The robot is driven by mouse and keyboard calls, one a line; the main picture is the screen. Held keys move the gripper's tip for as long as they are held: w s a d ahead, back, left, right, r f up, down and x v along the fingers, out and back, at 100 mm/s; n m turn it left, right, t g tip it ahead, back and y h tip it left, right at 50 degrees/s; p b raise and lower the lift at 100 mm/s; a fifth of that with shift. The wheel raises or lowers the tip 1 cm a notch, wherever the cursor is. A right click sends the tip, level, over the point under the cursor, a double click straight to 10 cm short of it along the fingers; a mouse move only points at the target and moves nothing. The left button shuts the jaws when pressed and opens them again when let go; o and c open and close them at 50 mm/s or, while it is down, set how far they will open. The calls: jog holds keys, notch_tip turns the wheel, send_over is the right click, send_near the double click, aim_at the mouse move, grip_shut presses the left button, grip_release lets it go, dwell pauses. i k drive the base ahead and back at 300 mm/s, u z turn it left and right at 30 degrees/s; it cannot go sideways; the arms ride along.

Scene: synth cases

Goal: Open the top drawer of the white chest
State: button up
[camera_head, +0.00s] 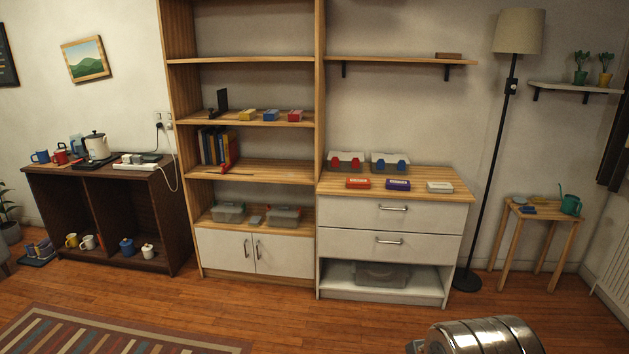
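The white chest (322,245) stands right of the tall wooden shelf unit and has a wooden top. Its top drawer (350,212) is closed, with a horizontal metal handle (393,209) at the middle of its front. A second drawer (345,243) below is also closed and has a similar handle (389,241). Under it is an open compartment with a lidded grey box (381,275). My gripper is not in view. A shiny rounded metal part at the bottom right edge may be part of my arm; it does not touch the chest.
Two clear bins (390,162) and several small boxes (358,183) stand on the chest top. A floor lamp (489,170) and a small wooden table (540,212) stand to the right. A striped rug (110,335) lies at the lower left. Wooden floor before the chest (330,318) is clear.

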aim_at(448, 218)
jog(key=u, duration=0.1)
jog(key=i, duration=2.2)
jog(key=z, duration=0.3)
jog(key=i, duration=1.5)
jog(key=z, duration=0.25)
